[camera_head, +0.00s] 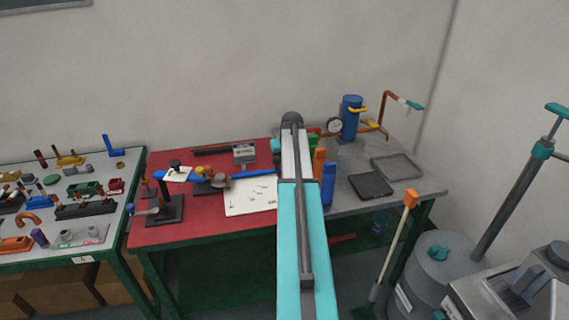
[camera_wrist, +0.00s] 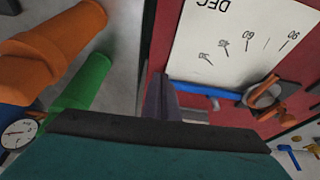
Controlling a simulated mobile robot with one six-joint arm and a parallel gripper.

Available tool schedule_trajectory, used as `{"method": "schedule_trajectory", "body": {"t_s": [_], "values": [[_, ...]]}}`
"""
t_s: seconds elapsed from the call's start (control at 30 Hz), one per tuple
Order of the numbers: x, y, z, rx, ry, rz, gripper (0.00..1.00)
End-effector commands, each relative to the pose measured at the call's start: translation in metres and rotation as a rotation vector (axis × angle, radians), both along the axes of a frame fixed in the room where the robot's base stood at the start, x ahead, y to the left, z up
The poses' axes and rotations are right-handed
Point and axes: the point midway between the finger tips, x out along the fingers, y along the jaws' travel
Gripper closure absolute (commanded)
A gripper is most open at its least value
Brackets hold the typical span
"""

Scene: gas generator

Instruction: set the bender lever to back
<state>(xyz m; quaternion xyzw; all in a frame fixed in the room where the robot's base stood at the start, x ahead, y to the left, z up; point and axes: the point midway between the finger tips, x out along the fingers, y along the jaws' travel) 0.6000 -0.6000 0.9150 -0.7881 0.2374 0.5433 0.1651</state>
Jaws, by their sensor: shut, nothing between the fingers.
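The bender (camera_head: 215,180) stands on the red part of the workbench, left of my arm. Its blue lever (camera_head: 258,174) points right, behind the white sheet, with its end close to my gripper. In the wrist view the blue lever (camera_wrist: 205,90) runs from the bender's round die (camera_wrist: 265,97) to beside my fingers. My gripper (camera_wrist: 160,85) is shut and empty, its narrow grey fingers next to the lever's free end. I cannot tell whether they touch it. In the head view my own arm hides most of the gripper.
A white sheet (camera_head: 250,197) with angle drawings lies before the lever. An orange cylinder (camera_head: 319,162) and a blue one (camera_head: 328,183) stand right of my arm. A blue tank (camera_head: 351,117) with a gauge (camera_head: 334,125) is behind.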

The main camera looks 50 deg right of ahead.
Motion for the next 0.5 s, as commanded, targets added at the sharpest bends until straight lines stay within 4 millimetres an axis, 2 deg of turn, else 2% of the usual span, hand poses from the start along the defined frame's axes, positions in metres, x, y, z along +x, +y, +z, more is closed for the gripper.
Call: {"method": "schedule_trajectory", "body": {"t_s": [0.5], "values": [[-0.019, 0.011, 0.057, -0.001, -0.001, 0.001, 1.00]]}}
